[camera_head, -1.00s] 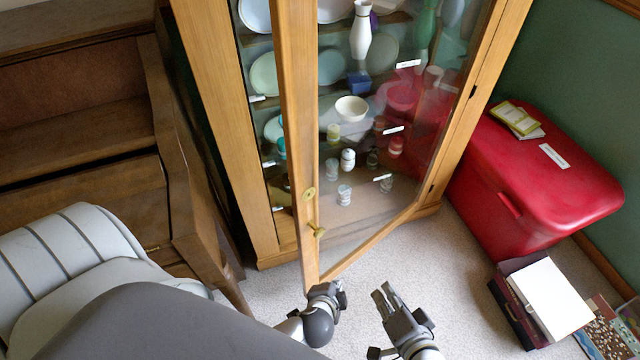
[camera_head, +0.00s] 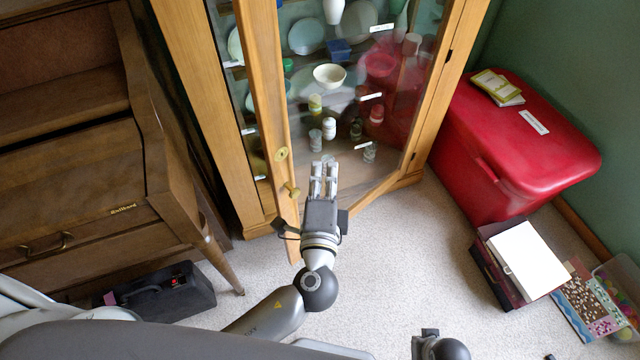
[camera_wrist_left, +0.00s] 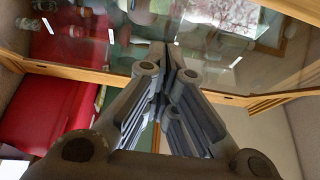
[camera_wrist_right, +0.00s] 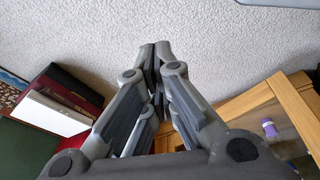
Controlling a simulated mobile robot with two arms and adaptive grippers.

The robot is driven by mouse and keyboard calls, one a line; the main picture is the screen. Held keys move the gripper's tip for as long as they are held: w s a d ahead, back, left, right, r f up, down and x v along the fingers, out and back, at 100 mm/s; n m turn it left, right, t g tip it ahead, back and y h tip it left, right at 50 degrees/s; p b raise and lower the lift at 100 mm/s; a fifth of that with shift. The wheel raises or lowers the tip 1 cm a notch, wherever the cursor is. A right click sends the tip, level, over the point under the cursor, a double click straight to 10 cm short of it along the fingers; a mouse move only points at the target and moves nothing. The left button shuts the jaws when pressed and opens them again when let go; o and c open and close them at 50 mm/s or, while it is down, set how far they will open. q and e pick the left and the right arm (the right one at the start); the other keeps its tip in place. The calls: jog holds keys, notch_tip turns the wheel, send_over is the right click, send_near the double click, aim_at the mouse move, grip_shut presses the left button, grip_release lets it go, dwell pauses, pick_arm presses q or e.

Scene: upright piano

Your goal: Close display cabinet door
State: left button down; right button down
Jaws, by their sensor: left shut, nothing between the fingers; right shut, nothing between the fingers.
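The display cabinet's glass door (camera_head: 268,110) stands ajar, its wooden edge swung out from the cabinet's left post (camera_head: 200,110). A brass knob (camera_head: 291,189) and a lock plate (camera_head: 282,153) are on that edge. My left gripper (camera_head: 324,166) is shut and empty, in front of the glass just right of the knob. In the left wrist view its fingertips (camera_wrist_left: 168,58) overlap the door's lower rail and glass; I cannot tell if they touch. My right gripper (camera_head: 428,336) is low at the bottom edge; the right wrist view shows its fingers (camera_wrist_right: 156,52) shut and empty above carpet.
A red chest (camera_head: 520,150) stands right of the cabinet. A box with white paper (camera_head: 527,260) and a patterned board (camera_head: 588,300) lie on the floor before it. The piano (camera_head: 80,180) is at left, a black case (camera_head: 160,295) below it. Carpet between is clear.

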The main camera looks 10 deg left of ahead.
aim_at(291, 127)
pick_arm(q)
jog(key=w+a, duration=0.1)
jog(key=w, duration=0.1)
jog(key=w+a, duration=0.1)
jog(key=w, duration=0.1)
jog(key=w+a, duration=0.1)
jog(key=w, duration=0.1)
jog(key=shift+w+a, duration=0.25)
jog(key=shift+a, duration=0.15)
jog(key=shift+f, duration=0.1)
pick_arm(e)
jog(key=shift+s+f, duration=0.5)
jog(key=shift+f, duration=0.35)
